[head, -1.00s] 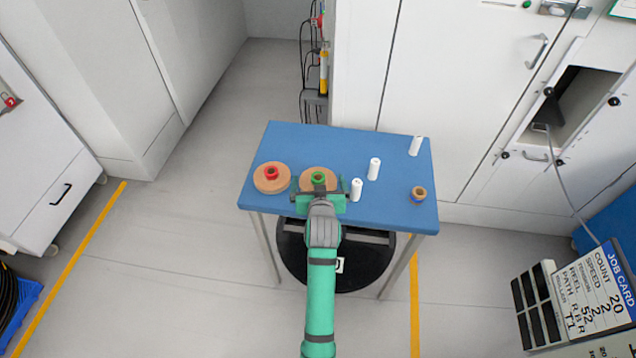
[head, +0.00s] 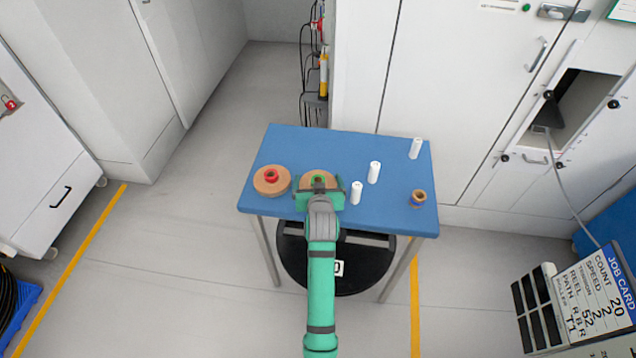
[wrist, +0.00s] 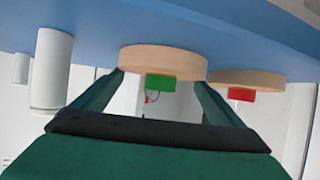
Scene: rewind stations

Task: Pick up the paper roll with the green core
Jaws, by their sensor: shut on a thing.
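The paper roll with the green core (head: 307,178) is a flat tan disc near the front left of the blue table, partly covered by my gripper (head: 319,184) in the head view. In the wrist view the same roll (wrist: 163,59) sits between my two fingers, with its green core (wrist: 160,83) sticking out. The fingers are shut on opposite sides of the disc. I cannot tell any gap between the roll and the table.
A tan roll with a red core (head: 271,181) lies close to the left of my gripper. White cylinders (head: 374,172) stand to the right, one close by.

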